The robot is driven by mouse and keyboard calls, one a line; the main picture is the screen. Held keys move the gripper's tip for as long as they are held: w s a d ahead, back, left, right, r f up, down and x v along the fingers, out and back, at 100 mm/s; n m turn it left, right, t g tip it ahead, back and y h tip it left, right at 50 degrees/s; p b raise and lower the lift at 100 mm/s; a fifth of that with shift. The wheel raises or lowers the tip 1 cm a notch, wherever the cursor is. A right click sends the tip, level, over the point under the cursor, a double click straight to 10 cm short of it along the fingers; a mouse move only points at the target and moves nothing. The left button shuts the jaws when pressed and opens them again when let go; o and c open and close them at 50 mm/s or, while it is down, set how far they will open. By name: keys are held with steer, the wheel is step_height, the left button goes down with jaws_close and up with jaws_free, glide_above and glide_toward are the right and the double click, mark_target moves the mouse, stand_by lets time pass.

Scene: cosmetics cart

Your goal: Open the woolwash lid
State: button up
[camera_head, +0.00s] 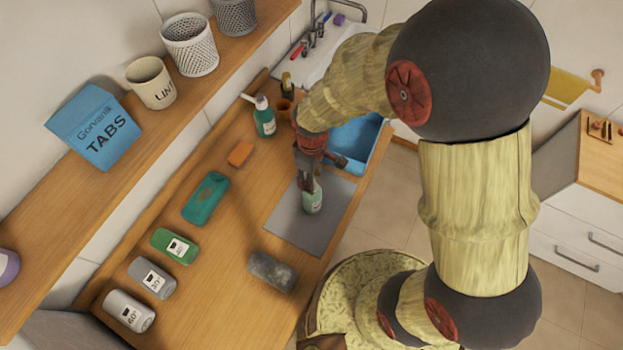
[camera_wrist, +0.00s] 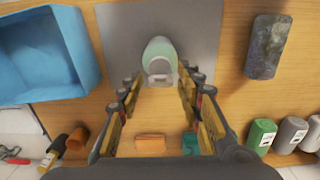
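A pale green and white bottle (camera_head: 313,197), apparently the woolwash, stands on the grey mat (camera_head: 284,221). Its label is too small to read. In the wrist view I see the bottle (camera_wrist: 158,52) from above, with its pale top (camera_wrist: 160,76) toward me. My gripper (camera_head: 307,181) is right at the bottle's top and hides part of it in the head view. In the wrist view my gripper (camera_wrist: 158,84) has its fingers apart, one on each side of the bottle's top, with a visible gap on both sides. The lid looks closed, but this is hard to tell.
A blue basin (camera_head: 357,137) stands behind the mat. A dark stone-like block (camera_head: 271,271) lies near the front edge. Along the left are a teal item (camera_head: 205,197), an orange sponge (camera_head: 240,153) and several labelled containers (camera_head: 174,246). A spray-type bottle (camera_head: 264,118) stands farther back.

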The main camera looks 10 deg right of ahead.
steer(key=shift+f, duration=0.9)
steer(key=shift+c, duration=1.4)
jaws_close()
